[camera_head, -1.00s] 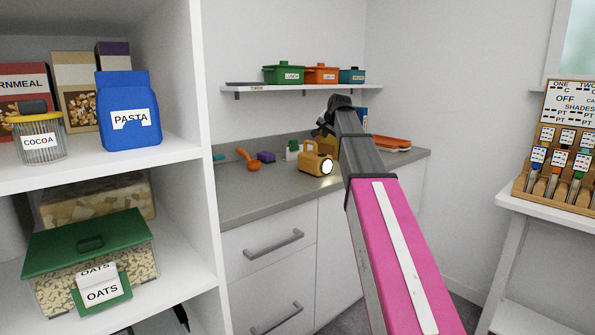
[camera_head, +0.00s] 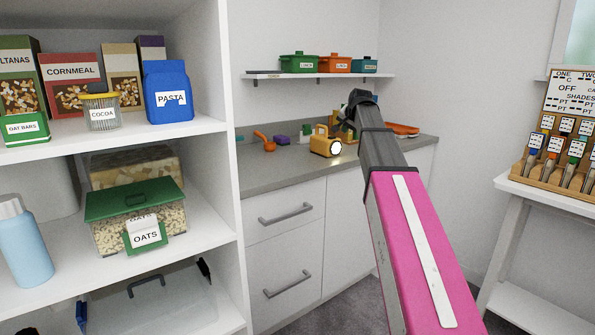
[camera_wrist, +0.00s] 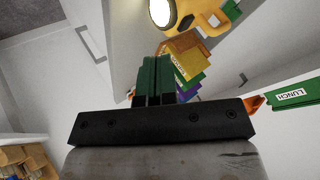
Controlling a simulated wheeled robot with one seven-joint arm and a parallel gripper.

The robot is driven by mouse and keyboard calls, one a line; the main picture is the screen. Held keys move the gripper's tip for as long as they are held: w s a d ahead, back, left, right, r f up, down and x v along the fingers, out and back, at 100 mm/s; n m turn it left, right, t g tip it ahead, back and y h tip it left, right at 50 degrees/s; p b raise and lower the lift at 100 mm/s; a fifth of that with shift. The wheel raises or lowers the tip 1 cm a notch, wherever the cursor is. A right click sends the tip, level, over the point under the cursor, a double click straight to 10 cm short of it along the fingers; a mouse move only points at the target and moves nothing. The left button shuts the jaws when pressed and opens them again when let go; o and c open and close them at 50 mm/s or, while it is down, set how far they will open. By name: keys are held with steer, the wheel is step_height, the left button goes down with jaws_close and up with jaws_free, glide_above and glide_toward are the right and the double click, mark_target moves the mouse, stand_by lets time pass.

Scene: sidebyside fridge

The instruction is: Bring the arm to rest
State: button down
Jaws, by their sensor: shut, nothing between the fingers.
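My arm reaches up and away through the right half of the head view. Its dark end, my gripper (camera_head: 352,108), stands in front of the back counter and below the wall shelf. In the wrist view my gripper's two fingers (camera_wrist: 155,75) lie side by side, shut with nothing held. A yellow lantern (camera_head: 325,141) with a lit lamp sits on the counter left of my gripper. The lantern also shows at the top of the wrist view (camera_wrist: 200,15). The arm hides part of the counter behind it.
A white shelf unit on the left holds a blue pasta tub (camera_head: 167,92), a cocoa jar (camera_head: 102,113) and an oats box (camera_head: 135,215). Lidded pots (camera_head: 299,64) stand on the wall shelf (camera_head: 320,75). A white table (camera_head: 550,195) with a labelled rack is at right.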

steer(key=s+f+n+g, duration=0.1)
steer(key=s+f, duration=0.3)
steer(key=f, duration=0.5)
steer(key=s+f+n+g, duration=0.15)
steer(key=s+f, duration=0.35)
steer(key=f, duration=0.5)
steer(key=s+f+g, duration=0.2)
steer(key=s+f, duration=0.2)
steer(key=f, duration=0.5)
steer(key=s+f+n+g+h, duration=0.1)
steer(key=s+f+n+g, duration=0.2)
steer(key=s+f, duration=1.8)
steer(key=shift+s+a+n+g+h, duration=0.25)
steer(key=shift+s+n+g+h, duration=0.15)
steer(key=shift+s, duration=0.7)
steer(key=shift+f, duration=0.1)
